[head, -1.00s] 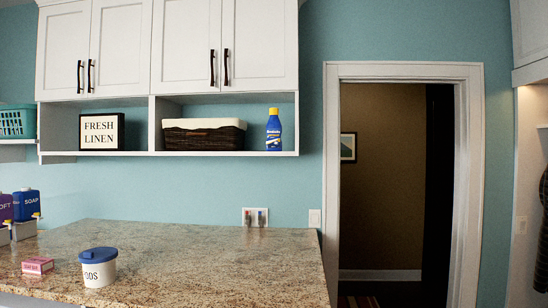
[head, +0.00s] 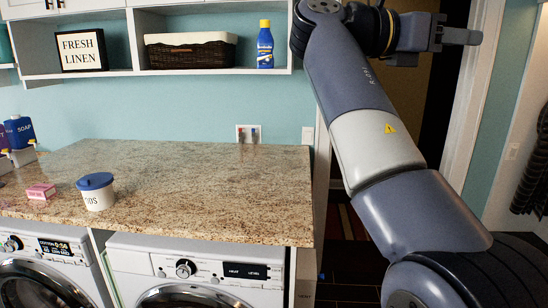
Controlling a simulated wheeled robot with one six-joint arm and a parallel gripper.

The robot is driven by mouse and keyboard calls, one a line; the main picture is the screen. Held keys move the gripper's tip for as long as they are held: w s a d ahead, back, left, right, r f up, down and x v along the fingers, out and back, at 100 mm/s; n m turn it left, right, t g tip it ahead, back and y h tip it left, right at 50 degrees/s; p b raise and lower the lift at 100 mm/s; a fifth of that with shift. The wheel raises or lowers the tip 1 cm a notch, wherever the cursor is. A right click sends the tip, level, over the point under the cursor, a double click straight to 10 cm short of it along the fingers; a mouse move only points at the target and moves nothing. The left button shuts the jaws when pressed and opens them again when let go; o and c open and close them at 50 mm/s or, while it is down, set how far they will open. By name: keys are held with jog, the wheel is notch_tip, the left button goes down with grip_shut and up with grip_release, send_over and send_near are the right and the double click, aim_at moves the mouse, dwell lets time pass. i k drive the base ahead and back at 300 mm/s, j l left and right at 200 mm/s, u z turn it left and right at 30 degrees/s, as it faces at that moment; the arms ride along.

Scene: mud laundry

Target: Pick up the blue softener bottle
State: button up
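The blue softener bottle (head: 265,48) with a yellow cap stands upright at the right end of the open wall shelf (head: 190,72), under the white cabinets. My gripper (head: 462,37) is at the upper right, in front of the doorway, to the right of the bottle and well apart from it. It points to the right, away from the bottle. I see it side-on, so its finger gap cannot be made out. Nothing shows in it.
A dark woven basket (head: 190,54) with a white liner and a FRESH LINEN sign (head: 81,50) share the shelf. Below, the granite counter (head: 210,180) holds a blue-lidded tub (head: 97,192), a pink box (head: 40,191) and a soap container (head: 19,132). Washers stand underneath.

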aim_at(265, 40)
jog(key=i+l+u, duration=0.4)
jog(key=l, duration=0.3)
jog(key=i+l+u, duration=0.2)
jog(key=l, duration=0.15)
jog(key=i+l+u, duration=0.2)
jog(key=l, duration=0.2)
jog(key=l+u, duration=0.2)
jog(key=l, duration=0.25)
jog(key=i+l+u, duration=0.2)
jog(key=l, duration=0.25)
jog(key=i+l+u, duration=0.2)
jog(key=l, duration=0.2)
jog(key=i+l+u, duration=0.2)
jog(key=l, duration=0.2)
jog(key=i+l+u, duration=0.1)
jog(key=l+u, duration=0.15)
jog(key=l, duration=0.15)
jog(key=i+l+u, duration=0.2)
jog(key=l, duration=0.25)
jog(key=l+u, duration=0.2)
jog(key=l, duration=0.25)
jog(key=i+l+u, duration=0.45)
jog(key=l, duration=0.2)
jog(key=l+u, duration=0.25)
jog(key=i+l+u, duration=0.2)
jog(key=l, duration=0.3)
jog(key=i+l+u, duration=0.2)
jog(key=k, duration=0.1)
